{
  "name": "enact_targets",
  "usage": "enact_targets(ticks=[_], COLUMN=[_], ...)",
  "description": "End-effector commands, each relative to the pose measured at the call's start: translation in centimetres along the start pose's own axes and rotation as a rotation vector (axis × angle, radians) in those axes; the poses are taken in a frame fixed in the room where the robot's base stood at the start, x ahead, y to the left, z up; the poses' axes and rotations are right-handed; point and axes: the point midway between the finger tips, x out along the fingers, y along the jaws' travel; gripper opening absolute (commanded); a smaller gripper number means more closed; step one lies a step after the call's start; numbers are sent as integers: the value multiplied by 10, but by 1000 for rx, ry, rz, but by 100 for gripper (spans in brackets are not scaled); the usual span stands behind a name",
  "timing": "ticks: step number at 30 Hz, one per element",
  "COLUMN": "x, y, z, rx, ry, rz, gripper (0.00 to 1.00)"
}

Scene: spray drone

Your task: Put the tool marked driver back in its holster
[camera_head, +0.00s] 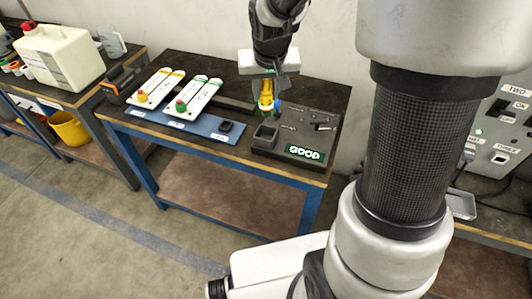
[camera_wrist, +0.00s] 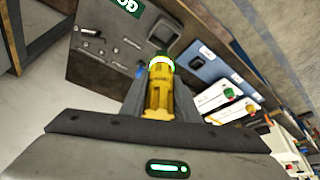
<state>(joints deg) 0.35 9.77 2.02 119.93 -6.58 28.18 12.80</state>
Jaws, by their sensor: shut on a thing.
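My gripper (camera_head: 267,82) is above the back of a dark grey board (camera_head: 312,147) on the workbench. It is shut on a yellow tool (camera_head: 266,92), which hangs roughly upright below it. I cannot tell which place is the driver's holster.
A blue mat (camera_head: 185,123) left of the board holds a small dark block (camera_head: 225,127). A white canister (camera_head: 60,55) stands on the left bench. A control panel (camera_head: 502,125) is at the right.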

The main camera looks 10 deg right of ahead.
Motion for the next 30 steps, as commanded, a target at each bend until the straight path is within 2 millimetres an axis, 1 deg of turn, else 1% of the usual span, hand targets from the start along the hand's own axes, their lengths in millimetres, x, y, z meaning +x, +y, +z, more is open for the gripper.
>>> enact_targets(ticks=[1, 5, 9, 12, 19, 24, 26, 30], x=[9, 20, 44, 58, 75, 98, 102, 101], y=[0, 0, 0, 0, 0, 0, 0, 0], z=[0, 2, 13, 19, 26, 35, 36, 35], rx=[5, 12, 10, 12, 10, 10, 11, 11], ry=[4, 1, -3, 0, 0, 0, 1, 4], rz=[3, 7, 8, 7, 7, 7, 7, 6], gripper=[0, 0, 0, 0, 0, 0, 0, 0])
